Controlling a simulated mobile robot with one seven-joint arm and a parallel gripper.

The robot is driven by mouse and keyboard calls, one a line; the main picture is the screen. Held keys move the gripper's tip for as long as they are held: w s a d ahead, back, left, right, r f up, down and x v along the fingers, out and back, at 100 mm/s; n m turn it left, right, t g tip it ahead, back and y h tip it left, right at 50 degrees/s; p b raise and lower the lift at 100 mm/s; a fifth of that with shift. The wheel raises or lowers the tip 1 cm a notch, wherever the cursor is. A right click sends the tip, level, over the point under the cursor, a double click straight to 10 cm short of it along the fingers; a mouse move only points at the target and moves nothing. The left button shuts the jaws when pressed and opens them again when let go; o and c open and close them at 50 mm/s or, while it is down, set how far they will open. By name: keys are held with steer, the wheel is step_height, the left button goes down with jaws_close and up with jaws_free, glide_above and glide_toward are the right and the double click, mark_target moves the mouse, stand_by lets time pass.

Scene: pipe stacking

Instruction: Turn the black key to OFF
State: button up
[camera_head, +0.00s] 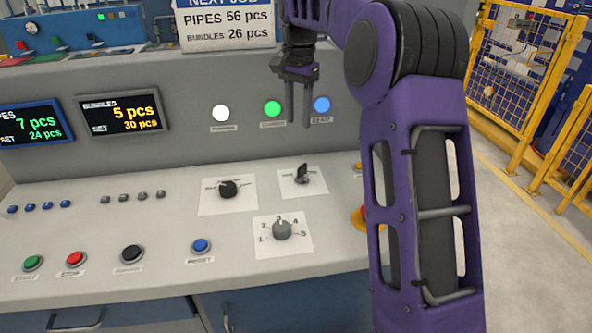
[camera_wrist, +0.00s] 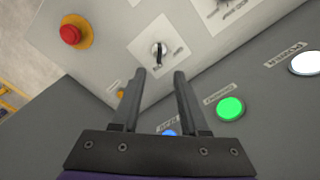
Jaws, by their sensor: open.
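The black key (camera_head: 302,173) stands in its switch on a white label plate on the sloping console. In the wrist view the key (camera_wrist: 159,52) shows beyond my fingertips, near the middle of its plate (camera_wrist: 140,44). The plate's lettering is too small to read. My gripper (camera_head: 298,122) is open and empty, in front of the upright panel and above the key. In the wrist view my gripper (camera_wrist: 159,73) has its two fingers apart, with the key in line with the gap and not touched.
A black rotary knob (camera_head: 228,189) is left of the key, and a grey numbered dial (camera_head: 282,230) is nearer the front. A red emergency button (camera_wrist: 70,34) on a yellow base is close by. Lit green (camera_head: 272,109), blue (camera_head: 321,104) and white (camera_head: 221,113) buttons are on the upright panel.

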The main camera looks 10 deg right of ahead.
mark_target(298, 169)
step_height(298, 169, down, 16)
steer(key=b, duration=0.2)
steer(key=shift+b, duration=0.35)
jaws_close()
